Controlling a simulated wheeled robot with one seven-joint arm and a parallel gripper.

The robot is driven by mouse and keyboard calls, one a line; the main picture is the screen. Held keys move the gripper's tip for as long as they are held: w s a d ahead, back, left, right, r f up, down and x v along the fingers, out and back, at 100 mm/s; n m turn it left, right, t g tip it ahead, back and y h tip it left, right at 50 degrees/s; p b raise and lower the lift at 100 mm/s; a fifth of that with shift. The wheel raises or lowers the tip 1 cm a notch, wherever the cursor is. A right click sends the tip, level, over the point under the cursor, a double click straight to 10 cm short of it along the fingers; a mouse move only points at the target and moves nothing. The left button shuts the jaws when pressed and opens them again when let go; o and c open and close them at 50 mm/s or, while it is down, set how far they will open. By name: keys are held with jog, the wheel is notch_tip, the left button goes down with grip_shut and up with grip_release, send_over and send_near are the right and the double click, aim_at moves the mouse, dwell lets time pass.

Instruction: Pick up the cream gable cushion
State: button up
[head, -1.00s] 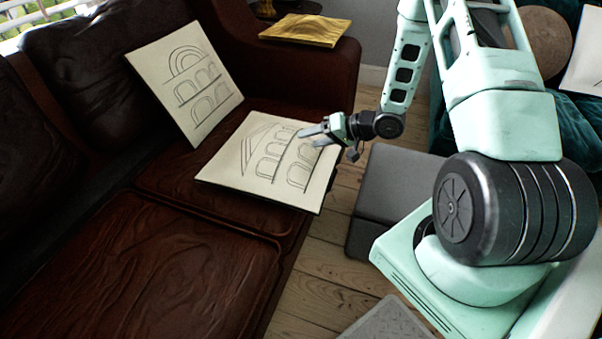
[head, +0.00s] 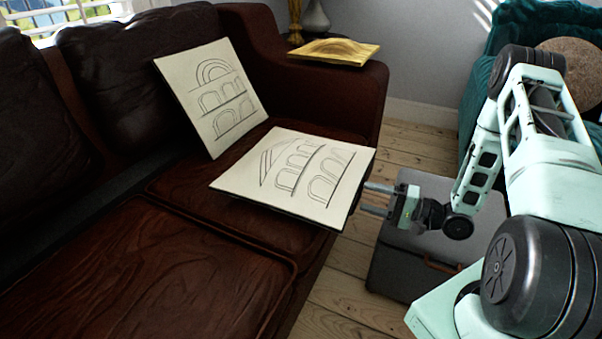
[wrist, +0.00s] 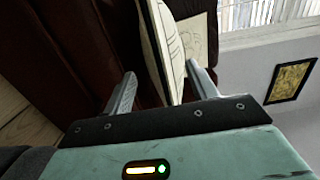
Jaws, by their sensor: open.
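The cream gable cushion (head: 262,178), with a line drawing of a gabled, arched front, lies nearly flat on the dark sofa seat, its right side reaching past the seat's front edge. A second cream cushion (head: 212,95), with a rounded arch on top, leans on the backrest behind it. My gripper (head: 369,199) is at the gable cushion's right edge, jaws open. In the wrist view the gable cushion's edge (wrist: 163,45) stands between the two open fingers (wrist: 161,72), with visible gaps. I cannot tell whether either finger touches it.
The brown leather sofa (head: 140,250) fills the left. A grey box (head: 400,265) stands on the floor below my gripper. A teal seat (head: 480,90) is at right. Floorboards show between them.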

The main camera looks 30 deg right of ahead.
aim_at(336, 188)
jog(key=b+x, duration=0.1)
jog(key=x, duration=0.3)
jog(key=b+x, duration=0.2)
jog(key=x, duration=0.3)
jog(key=shift+w+f+b, duration=0.2)
jog(key=shift+w+b, duration=0.1)
jog(key=shift+w+a+r, duration=0.1)
jog(key=shift+w+a, duration=0.05)
jog(key=shift+w, duration=0.05)
jog(key=c, duration=0.8)
jog(key=shift+c, duration=0.2)
